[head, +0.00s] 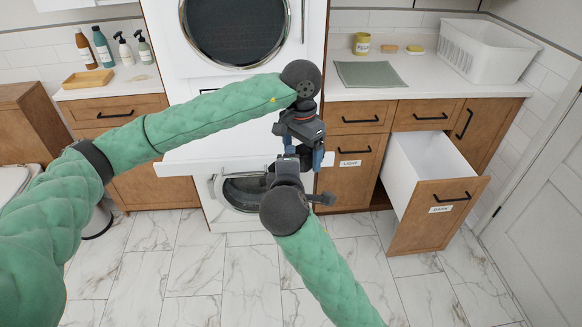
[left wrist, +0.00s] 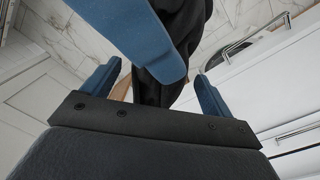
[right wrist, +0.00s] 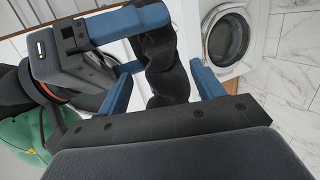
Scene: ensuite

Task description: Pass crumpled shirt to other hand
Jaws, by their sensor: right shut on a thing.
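The crumpled shirt is a black, bunched cloth. It shows in the right wrist view (right wrist: 166,72) between the fingers of my right gripper (right wrist: 163,88), which is shut on it. It also shows in the left wrist view (left wrist: 182,25) between the spread fingers of my left gripper (left wrist: 157,85), with gaps beside the cloth. The left gripper is open around the shirt, close to the right gripper. In the head view the left gripper (head: 303,157) comes down from above and the right gripper (head: 287,172) comes up from below. They mostly hide the shirt there.
An open drawer labelled DARK (head: 436,205) stands at the right, beside a closed LIGHT cabinet (head: 350,170). A white front-loading machine (head: 240,190) is behind my grippers. A white basket (head: 486,50) and green mat (head: 372,74) are on the right counter. The marble floor is clear.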

